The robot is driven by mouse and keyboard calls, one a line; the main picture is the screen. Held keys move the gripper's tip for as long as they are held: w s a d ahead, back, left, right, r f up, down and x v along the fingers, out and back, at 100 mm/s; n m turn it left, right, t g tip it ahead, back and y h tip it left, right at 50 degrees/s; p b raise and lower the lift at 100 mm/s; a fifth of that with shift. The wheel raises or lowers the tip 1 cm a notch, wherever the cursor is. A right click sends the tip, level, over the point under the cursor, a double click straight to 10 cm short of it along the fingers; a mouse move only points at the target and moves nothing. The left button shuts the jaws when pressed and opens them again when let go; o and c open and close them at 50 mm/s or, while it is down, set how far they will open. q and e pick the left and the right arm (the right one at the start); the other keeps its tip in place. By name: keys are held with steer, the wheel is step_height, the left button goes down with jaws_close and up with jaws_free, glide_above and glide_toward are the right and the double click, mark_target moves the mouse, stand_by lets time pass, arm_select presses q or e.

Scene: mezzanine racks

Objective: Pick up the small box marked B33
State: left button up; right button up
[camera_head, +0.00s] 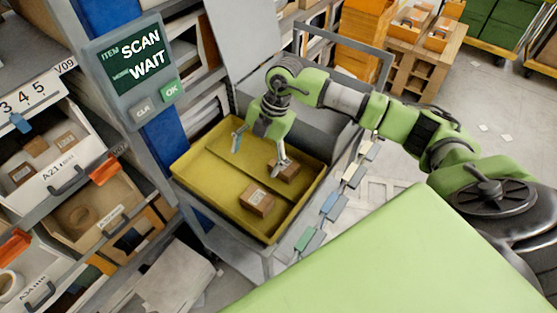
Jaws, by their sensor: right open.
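Two small brown cardboard boxes are in the yellow tray (205,168). The nearer box (257,200) has a white label on top, too small to read. The farther box (290,174) is partly hidden behind a finger of my right gripper (257,155). That gripper is open, pointing down over the tray, with one finger close to the farther box; I cannot tell if they touch. Nothing shows between the fingers. I cannot make out B33 on any box. My left gripper is not in view.
A screen (135,67) at upper left reads SCAN WAIT. The left rack has an open drawer (95,150) labelled A21 with small boxes inside. A metal cart frame (250,255) surrounds the tray. A wooden pallet stack (420,68) stands behind; floor at right is mostly clear.

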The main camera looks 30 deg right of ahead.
mark_target(284, 167)
steer(key=d+r+m+h, duration=0.15)
steer(key=d+h, duration=0.25)
steer(key=d, duration=0.6)
steer(key=shift+m+g, duration=0.25)
steer(key=shift+g, duration=0.15)
steer(key=f+b, duration=0.3)
steer(key=f, duration=0.1)
steer(key=f+b, duration=0.3)
steer(key=f, duration=0.1)
steer(key=shift+w+d, duration=0.1)
steer(key=shift+w, duration=0.1)
steer(key=f+b, duration=0.4)
steer(key=f, duration=0.1)
steer(key=shift+w+a+f, duration=0.1)
steer(key=shift+w+a, duration=0.15)
steer(key=shift+w, duration=0.1)
steer(key=shift+f+b, duration=0.45)
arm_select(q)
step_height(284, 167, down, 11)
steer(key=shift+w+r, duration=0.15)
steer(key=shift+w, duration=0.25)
arm_select(e)
steer(key=shift+r, duration=0.1)
steer(key=c, duration=1.2)
